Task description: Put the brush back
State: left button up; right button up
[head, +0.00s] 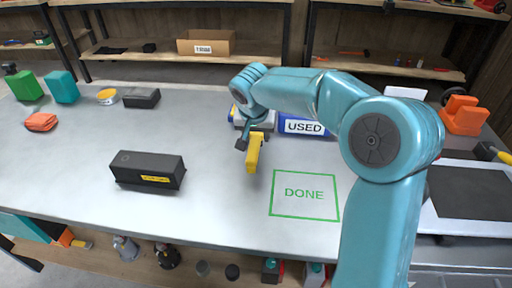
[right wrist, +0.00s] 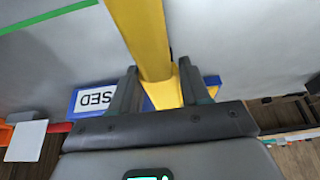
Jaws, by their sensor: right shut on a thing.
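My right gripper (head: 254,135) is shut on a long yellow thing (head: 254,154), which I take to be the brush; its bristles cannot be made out. It hangs down over the table, left of and behind the green DONE square (head: 304,194). In the right wrist view the yellow bar (right wrist: 145,35) passes between the two dark fingers (right wrist: 158,75). A blue bin labelled USED (head: 304,127) stands just behind, and it also shows in the right wrist view (right wrist: 97,98). My left gripper is not in view.
A black box with a yellow label (head: 149,170) lies left of centre. Green (head: 28,86) and teal (head: 61,87) blocks, an orange cloth (head: 41,122) and a small black box (head: 141,98) sit far left. A dark mat (head: 470,193) lies right. The table's front middle is clear.

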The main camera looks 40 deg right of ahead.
notch_tip(320, 180, down, 4)
jog(key=shift+f+b, duration=0.1)
jog(key=shift+b, duration=0.35)
jog(key=o, duration=0.7)
jog(key=shift+f, duration=0.15)
jog(key=o, duration=0.4)
